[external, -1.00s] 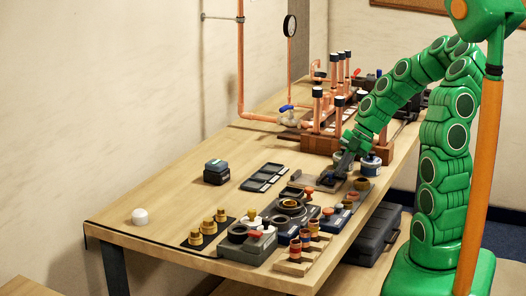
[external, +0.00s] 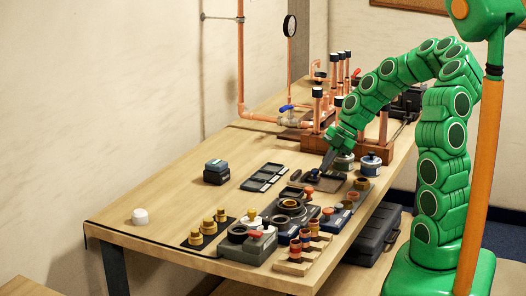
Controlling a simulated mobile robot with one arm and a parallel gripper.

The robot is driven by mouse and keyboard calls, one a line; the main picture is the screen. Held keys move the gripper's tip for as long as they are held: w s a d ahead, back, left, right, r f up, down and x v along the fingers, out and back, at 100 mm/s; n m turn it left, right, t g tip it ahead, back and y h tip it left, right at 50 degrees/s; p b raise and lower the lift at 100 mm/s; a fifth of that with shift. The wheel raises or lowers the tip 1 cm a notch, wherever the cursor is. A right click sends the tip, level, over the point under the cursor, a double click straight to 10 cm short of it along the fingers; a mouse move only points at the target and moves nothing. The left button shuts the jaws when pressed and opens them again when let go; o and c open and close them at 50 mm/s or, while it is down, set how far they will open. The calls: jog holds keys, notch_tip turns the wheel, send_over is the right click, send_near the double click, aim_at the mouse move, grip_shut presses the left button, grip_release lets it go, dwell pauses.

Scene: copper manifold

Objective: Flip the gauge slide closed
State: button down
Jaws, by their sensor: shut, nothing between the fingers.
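A grey flat plate (external: 336,181) lies on the bench near its right edge, with a small dark block (external: 315,173) on its left part. This looks like the gauge slide, but it is small and I cannot tell for sure whether it is open or closed. My gripper (external: 326,164) points down just above and behind the dark block, its dark fingers shut and empty. I cannot tell whether the fingertips touch the block.
The copper manifold (external: 345,125) rises behind.

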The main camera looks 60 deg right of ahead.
jog(key=shift+w, duration=0.1)
jog(key=shift+s+d+r, duration=0.15)
jog(key=shift+s+r, duration=0.05)
jog(key=shift+s, duration=0.8)
jog(key=shift+s+d+r, duration=0.15)
jog(key=shift+s, duration=0.85)
jog(key=v, duration=1)
jog(key=s+a+r+m+g+h, duration=0.1)
jog(key=a+r+m+g, duration=0.15)
jog(key=a, duration=0.75)
jog(key=s+a+r+m+g, duration=0.1)
jog(key=a+r+m, duration=0.2)
jog(key=a, duration=0.7)
jog(key=s+a+f+m+g+h, duration=0.1)
jog(key=s+a+m+h, duration=0.1)
jog(key=s+a+m, duration=0.3)
jog(key=s+a+f+m+g+h, duration=0.1)
jog(key=s+a+m, duration=0.3)
jog(key=s+m, duration=0.4)
jog(key=s+g+h, duration=0.1)
jog(key=s, duration=0.2)
jog(key=shift+a, duration=0.35)
